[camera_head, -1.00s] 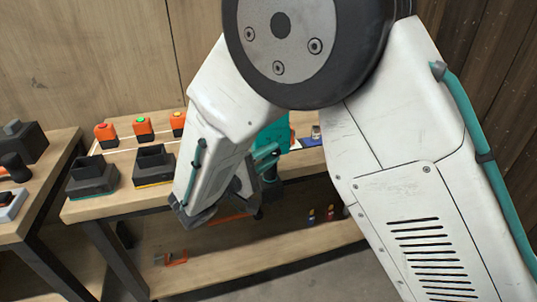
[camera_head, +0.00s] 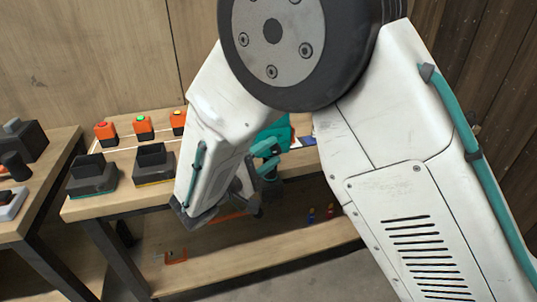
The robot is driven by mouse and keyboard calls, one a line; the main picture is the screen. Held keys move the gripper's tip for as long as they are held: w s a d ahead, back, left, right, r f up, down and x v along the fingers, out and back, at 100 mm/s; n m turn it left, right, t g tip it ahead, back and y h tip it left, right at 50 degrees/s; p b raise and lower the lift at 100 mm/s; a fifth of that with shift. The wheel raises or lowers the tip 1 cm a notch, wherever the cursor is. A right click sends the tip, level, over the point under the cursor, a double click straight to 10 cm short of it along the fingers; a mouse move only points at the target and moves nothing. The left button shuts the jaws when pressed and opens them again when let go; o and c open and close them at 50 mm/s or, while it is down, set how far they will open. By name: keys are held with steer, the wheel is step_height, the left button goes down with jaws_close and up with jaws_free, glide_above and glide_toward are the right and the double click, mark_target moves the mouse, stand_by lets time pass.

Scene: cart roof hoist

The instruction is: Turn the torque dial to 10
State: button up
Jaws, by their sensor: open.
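A teal tool-like body (camera_head: 276,133) stands on the workbench behind my arm, mostly hidden. It may carry the torque dial, but I cannot make out a dial, numbers or pointer. My gripper (camera_head: 268,165) shows only in part, low behind my white forearm and close to the teal body. It is open, with nothing visible between its fingers. Whether it touches the teal body is hidden.
A second bench (camera_head: 62,150) stands at far left. The lower shelf (camera_head: 225,263) holds an orange clamp-like item (camera_head: 176,257) and small coloured items (camera_head: 329,211).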

steer(key=v, duration=0.7)
steer(key=shift+s+a, duration=0.25)
steer(key=shift+a, duration=0.05)
steer(key=shift+f, duration=0.1)
steer(key=s+d+g+y, duration=0.2)
steer(key=s+d+g, duration=0.2)
steer(key=d+g, duration=0.3)
steer(key=s+d+g+y, duration=0.2)
steer(key=s+d+g, duration=0.25)
steer(key=d, duration=0.45)
steer(key=s+d+r+m+y, duration=0.4)
steer(key=s+d+y, duration=0.1)
steer(key=s+d, duration=0.2)
steer(key=s+d+r+m+y, duration=0.4)
steer(key=s+d+r+y, duration=0.1)
steer(key=s+d+y, duration=0.1)
steer(key=shift+s+d+r+m+y, duration=0.3)
steer(key=shift+s+d, duration=0.15)
steer(key=shift+d, duration=0.65)
